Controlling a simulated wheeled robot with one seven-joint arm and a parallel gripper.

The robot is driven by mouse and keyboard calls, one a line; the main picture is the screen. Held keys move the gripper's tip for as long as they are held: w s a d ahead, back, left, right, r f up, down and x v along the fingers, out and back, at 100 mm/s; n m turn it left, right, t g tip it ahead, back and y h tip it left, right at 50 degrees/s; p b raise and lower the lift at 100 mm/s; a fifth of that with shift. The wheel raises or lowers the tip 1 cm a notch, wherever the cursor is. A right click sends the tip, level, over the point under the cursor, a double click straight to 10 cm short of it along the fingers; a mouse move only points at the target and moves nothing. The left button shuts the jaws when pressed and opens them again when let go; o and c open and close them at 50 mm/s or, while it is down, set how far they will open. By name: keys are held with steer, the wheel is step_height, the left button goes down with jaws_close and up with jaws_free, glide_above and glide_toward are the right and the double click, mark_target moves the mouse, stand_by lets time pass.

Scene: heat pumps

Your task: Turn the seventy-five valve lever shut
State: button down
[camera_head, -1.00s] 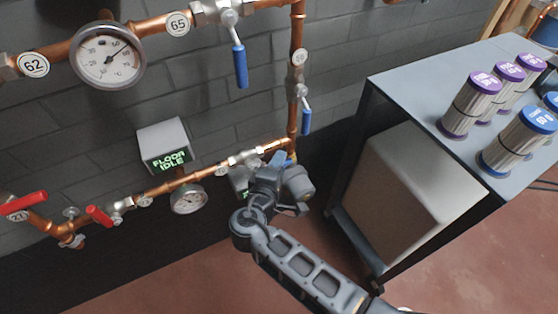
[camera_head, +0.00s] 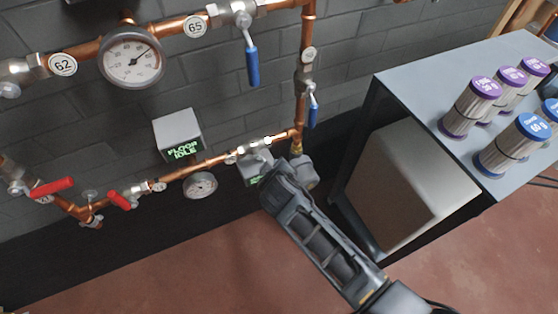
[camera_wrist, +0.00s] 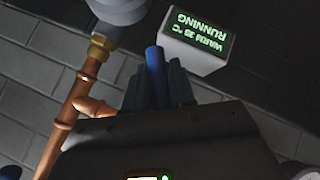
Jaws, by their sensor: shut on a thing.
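A blue lever (camera_wrist: 155,62) stands between the two dark fingers of my gripper (camera_wrist: 157,82) in the wrist view. The gripper is shut on it. The rest of the lever is hidden behind the gripper body. A copper pipe (camera_wrist: 76,97) with a brass fitting runs just left of the fingers. In the head view my arm covers the gripper and the lever, at the right end of the lower copper pipe (camera_head: 215,160). No seventy-five tag is readable in either view.
A small display box (camera_wrist: 197,38) reads "WARM 35 °C RUNNING" upside down, close right of the fingers. A grey cylindrical part (camera_head: 302,170) sits beside my arm. A table (camera_head: 420,80) with several capped canisters stands right. Other blue (camera_head: 252,66) and red (camera_head: 52,187) levers are on the pipes.

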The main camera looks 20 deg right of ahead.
steer(key=shift+s+a+f+m+y+p, duration=0.1)
steer(key=shift+a+f+m+y+p, duration=0.2)
steer(key=shift+a+m+y+p, duration=0.55)
steer(key=shift+a+f+m+y+p, duration=0.3)
steer(key=shift+a+y, duration=0.7)
steer(key=shift+y, duration=0.55)
steer(key=c, duration=1)
jaws_free()
steer(key=shift+c, duration=0.2)
steer(key=shift+r, duration=0.1)
steer(key=p+v, duration=0.1)
steer(key=v, duration=0.6)
steer(key=shift+s+r, duration=0.25)
steer(key=shift+d, duration=0.1)
